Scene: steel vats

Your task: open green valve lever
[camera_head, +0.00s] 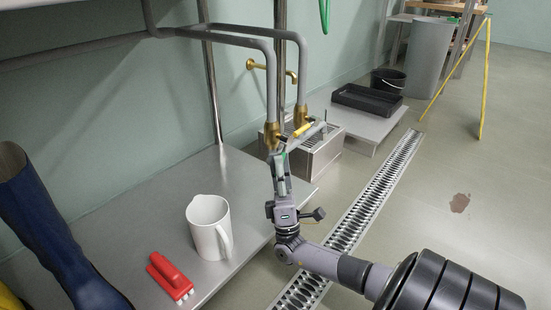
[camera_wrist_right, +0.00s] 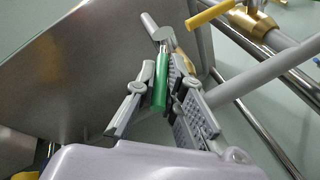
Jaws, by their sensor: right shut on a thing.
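The green valve lever (camera_wrist_right: 161,80) lies between the fingers of my right gripper (camera_wrist_right: 160,105) in the wrist view. In the head view, my right gripper (camera_head: 280,172) is shut on the lever just below the left brass valve (camera_head: 271,136), and the fingers hide much of the lever. A yellow lever (camera_head: 303,129) sits by the right brass valve (camera_head: 300,114); it also shows in the wrist view (camera_wrist_right: 209,13), apart from my gripper. My left gripper does not show in either view.
A grated steel box (camera_head: 318,152) is behind my right gripper. A black tray (camera_head: 368,99) lies farther back.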

